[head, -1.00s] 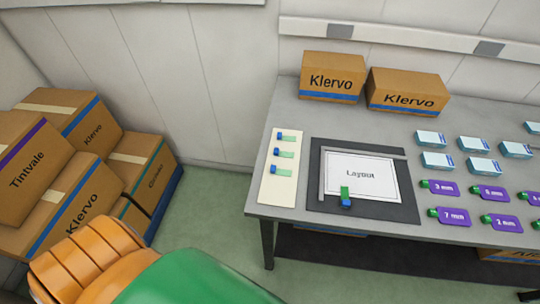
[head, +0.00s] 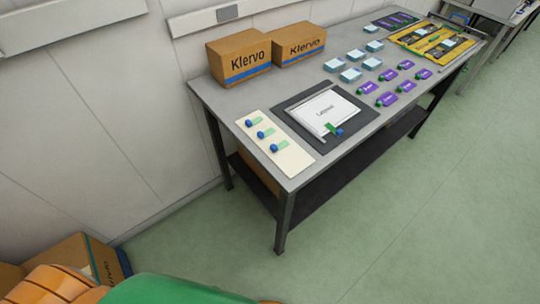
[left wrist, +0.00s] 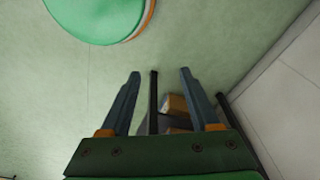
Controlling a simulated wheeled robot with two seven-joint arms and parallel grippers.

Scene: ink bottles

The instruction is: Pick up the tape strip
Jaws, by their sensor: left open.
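Three small green tape strips with blue ends lie on a cream card (head: 294,158) at the near-left end of the table: the back one (head: 255,122), the middle one (head: 267,132) and the front one (head: 281,146). Another green and blue piece (head: 331,129) lies at the front edge of the white layout sheet (head: 325,108). My left gripper (left wrist: 160,72) shows only in the left wrist view; its fingers are apart with nothing between them, over the floor and away from the strips. My right gripper is not in view.
The grey table (head: 222,99) has a dark lower shelf and legs. Two Klervo boxes (head: 238,57) (head: 298,43) stand at its back left. Purple tags (head: 386,99) and pale blue boxes (head: 350,74) lie farther right. Stacked cartons (head: 85,262) are at lower left. Green floor in front is clear.

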